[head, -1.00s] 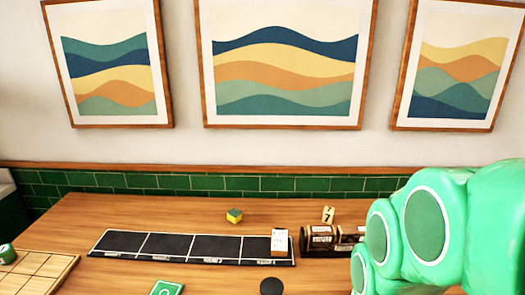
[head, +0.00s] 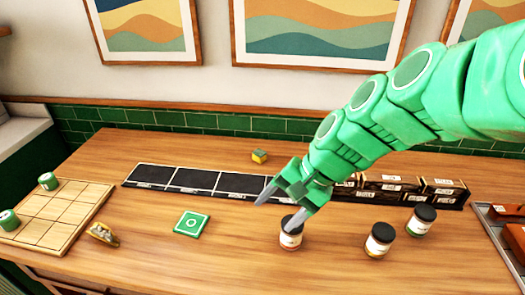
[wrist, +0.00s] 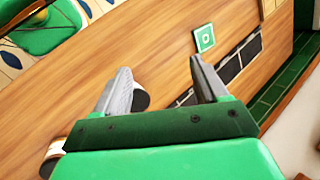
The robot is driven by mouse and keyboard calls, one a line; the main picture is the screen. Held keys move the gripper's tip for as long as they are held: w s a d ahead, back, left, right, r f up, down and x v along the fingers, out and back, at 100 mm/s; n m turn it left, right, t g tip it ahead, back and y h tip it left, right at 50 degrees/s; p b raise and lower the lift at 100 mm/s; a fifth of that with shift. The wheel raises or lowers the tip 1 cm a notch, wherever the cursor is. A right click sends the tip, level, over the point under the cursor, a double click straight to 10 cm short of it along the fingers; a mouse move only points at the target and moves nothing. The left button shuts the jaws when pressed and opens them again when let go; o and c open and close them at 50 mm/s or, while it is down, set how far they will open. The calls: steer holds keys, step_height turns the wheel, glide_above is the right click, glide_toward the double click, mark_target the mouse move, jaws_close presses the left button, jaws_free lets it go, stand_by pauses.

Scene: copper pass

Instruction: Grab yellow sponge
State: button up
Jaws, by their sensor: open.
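The yellow sponge (head: 260,157) is a small block with a green part, lying on the wooden table near its back edge, behind the black strip, in the head view. My gripper (head: 273,216) is open and empty, pointing down over the table in front of the strip. It is nearer the front than the sponge and apart from it. In the wrist view my gripper (wrist: 160,76) shows its two grey fingers spread, with nothing held between them. I cannot make out the sponge in the wrist view.
A dark-lidded jar (head: 291,232) stands close by my gripper's right finger. Two more jars (head: 380,240) (head: 420,220) stand to the right. Boxes (head: 405,190) line the strip's right part. A green square coaster (head: 191,224) and a wooden grid board (head: 60,213) lie left.

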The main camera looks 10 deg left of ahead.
steer(key=w+a+r+m+y, duration=0.25)
steer(key=w+a, duration=0.35)
steer(key=w, duration=0.3)
steer(key=m+t+y, duration=0.2)
steer(key=m+t, duration=0.6)
steer(key=m, duration=1.1)
glide_above(261, 153)
steer(key=s+d, duration=0.3)
steer(key=d, duration=0.2)
step_height(261, 153, down, 14)
steer(key=f, duration=0.6)
steer(key=shift+s+f, duration=0.2)
steer(key=shift+f, duration=0.05)
steer(key=shift+x, duration=2.5)
steer(key=shift+r, duration=0.1)
steer(key=shift+c, duration=0.4)
steer(key=shift+w, duration=0.1)
steer(key=c, duration=1)
